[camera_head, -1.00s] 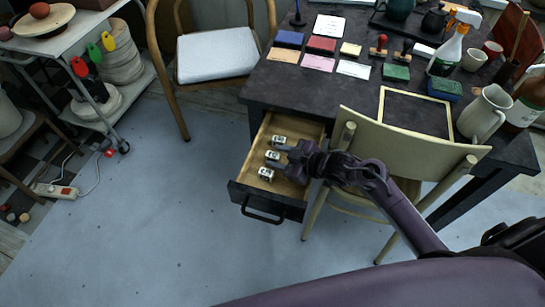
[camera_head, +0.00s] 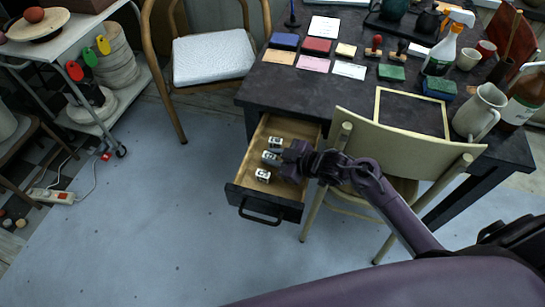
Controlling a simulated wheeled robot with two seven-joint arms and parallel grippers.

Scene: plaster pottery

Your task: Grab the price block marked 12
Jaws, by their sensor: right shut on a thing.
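Three small white price blocks lie in the open desk drawer (camera_head: 244,203): a back block (camera_head: 274,140), a middle block (camera_head: 267,155) and a front block (camera_head: 262,174). Their marks are too small to read, so I cannot tell which one is marked 12. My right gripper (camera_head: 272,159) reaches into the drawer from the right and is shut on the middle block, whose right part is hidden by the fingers. The other two blocks stand apart from it on either side. My left gripper is not in view.
A wooden chair (camera_head: 405,137) stands close to the drawer's right, under my right arm. The dark desk (camera_head: 330,97) above carries stamps, ink pads, a spray bottle (camera_head: 443,47) and a jug (camera_head: 480,112). The floor left of the drawer is free.

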